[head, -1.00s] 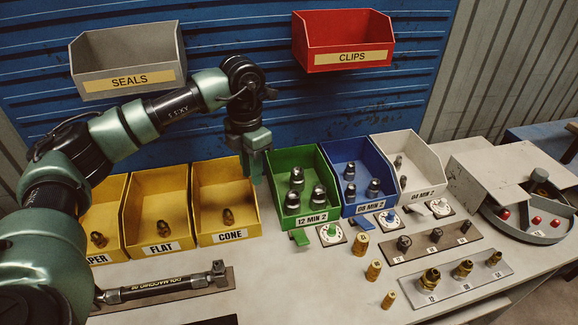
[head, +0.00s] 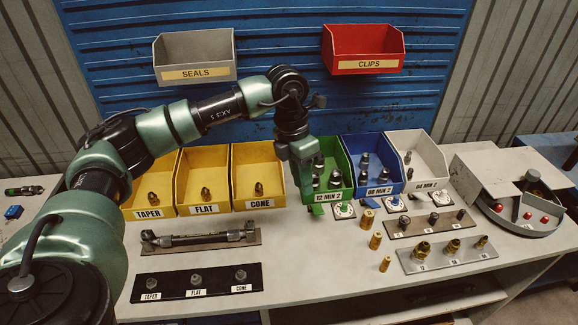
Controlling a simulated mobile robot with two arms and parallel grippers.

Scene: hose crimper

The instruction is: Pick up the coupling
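Which part is the coupling is not marked. Grey metal fittings stand in the green bin (head: 347,179) labelled 12 MIN 2, the blue bin (head: 383,189) and the white bin (head: 424,184). Brass-coloured fittings sit in the yellow TAPER (head: 149,213), FLAT (head: 204,208) and CONE (head: 261,204) bins. My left gripper (head: 304,192) points down at the left side of the green bin, hiding part of it. Its fingers are seen edge-on, so their opening is unclear, and nothing shows held. My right gripper is out of view.
Loose brass sleeves (head: 376,241) stand before racks of fittings (head: 447,255). A round-fronted machine (head: 520,205) is at right. SEALS (head: 194,57) and CLIPS (head: 363,50) bins hang behind.

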